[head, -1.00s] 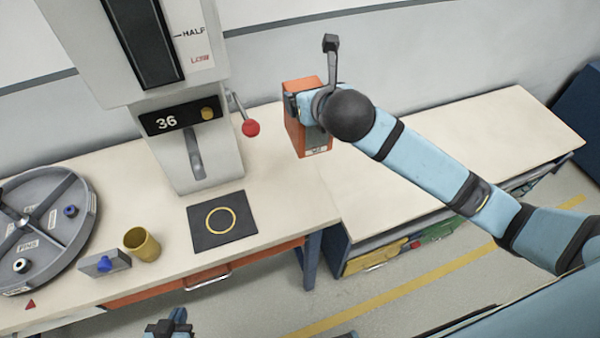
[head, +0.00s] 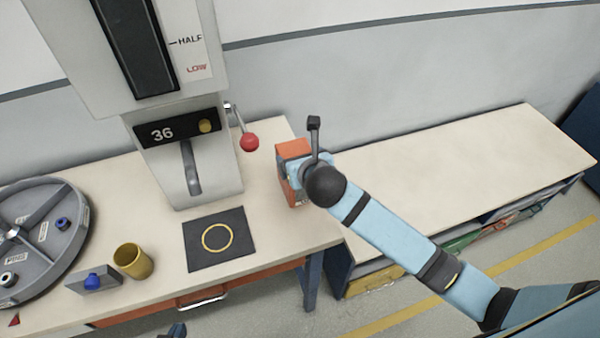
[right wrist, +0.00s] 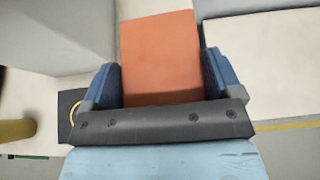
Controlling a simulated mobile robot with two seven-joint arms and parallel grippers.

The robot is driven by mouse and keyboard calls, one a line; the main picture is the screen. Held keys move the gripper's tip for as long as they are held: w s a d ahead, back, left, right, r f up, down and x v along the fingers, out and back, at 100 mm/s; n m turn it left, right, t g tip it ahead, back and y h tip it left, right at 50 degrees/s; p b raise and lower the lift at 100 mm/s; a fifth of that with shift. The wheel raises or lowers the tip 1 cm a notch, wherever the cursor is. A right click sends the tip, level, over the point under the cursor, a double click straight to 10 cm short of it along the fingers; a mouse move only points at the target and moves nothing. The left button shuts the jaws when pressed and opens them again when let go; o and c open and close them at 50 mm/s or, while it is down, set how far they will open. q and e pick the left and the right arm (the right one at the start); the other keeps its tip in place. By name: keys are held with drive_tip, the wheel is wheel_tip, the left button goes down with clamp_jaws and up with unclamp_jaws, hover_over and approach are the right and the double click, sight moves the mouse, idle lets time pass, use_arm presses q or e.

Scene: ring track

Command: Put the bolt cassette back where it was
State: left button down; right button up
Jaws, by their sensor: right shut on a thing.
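The bolt cassette (head: 293,150) is an orange box at the right end of the workbench, right of the grey machine. My right gripper (head: 297,178) is shut on it; my wrist partly hides the box in the head view. In the right wrist view the cassette (right wrist: 160,50) sits between the two blue fingers of the right gripper (right wrist: 160,78). I cannot tell whether its base touches the bench.
The grey machine (head: 190,165) shows "36" and has a red-knobbed lever (head: 249,142). A black mat with a yellow ring (head: 188,252), a yellow cup (head: 133,262), a blue-knobbed block (head: 93,282) and a round divided tray (head: 85,225) stand leftward. The right-hand bench top (head: 460,150) is clear.

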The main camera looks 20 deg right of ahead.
wheel_tip(320, 180, down, 4)
drive_tip(key=shift+f, duration=0.5)
